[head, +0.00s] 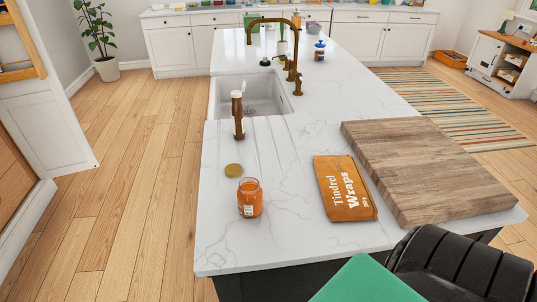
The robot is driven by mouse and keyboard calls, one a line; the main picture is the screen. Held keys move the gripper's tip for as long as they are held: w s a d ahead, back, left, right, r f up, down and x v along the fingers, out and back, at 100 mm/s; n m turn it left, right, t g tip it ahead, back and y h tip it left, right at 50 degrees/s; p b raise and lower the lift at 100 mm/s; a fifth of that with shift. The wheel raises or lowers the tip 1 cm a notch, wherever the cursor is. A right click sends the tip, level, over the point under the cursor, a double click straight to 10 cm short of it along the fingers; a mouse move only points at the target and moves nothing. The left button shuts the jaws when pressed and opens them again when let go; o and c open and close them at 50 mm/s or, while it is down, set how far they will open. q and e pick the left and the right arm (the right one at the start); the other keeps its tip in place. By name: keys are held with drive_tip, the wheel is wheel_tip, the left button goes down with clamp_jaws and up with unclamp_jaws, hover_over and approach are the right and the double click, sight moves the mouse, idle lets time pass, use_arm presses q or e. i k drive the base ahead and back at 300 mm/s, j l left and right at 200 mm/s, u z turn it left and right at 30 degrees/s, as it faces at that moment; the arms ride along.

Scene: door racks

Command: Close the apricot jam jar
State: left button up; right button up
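The apricot jam jar (250,200) is a small glass jar with orange contents and a pale label. It stands upright on the white marble counter, near its front left part in the head view. Its top looks open, with no lid on it. A round, flat, gold-coloured lid (234,170) lies on the counter just behind and left of the jar, apart from it. Neither of my grippers is in view. Part of my own body shows at the bottom right, and nothing of mine touches the jar or the lid.
An orange wraps packet (345,188) lies right of the jar. A thick wooden board (425,168) covers the counter's right side. A brown bottle (238,114) stands by the sink (252,94) behind the lid. The counter around jar and lid is clear.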

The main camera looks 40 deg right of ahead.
sight(249, 199)
drive_tip(key=i+j+z, duration=0.2)
drive_tip(key=j+z, duration=0.15)
drive_tip(key=i+j+z, duration=0.3)
drive_tip(key=j+z, duration=0.35)
drive_tip(key=j, duration=0.1)
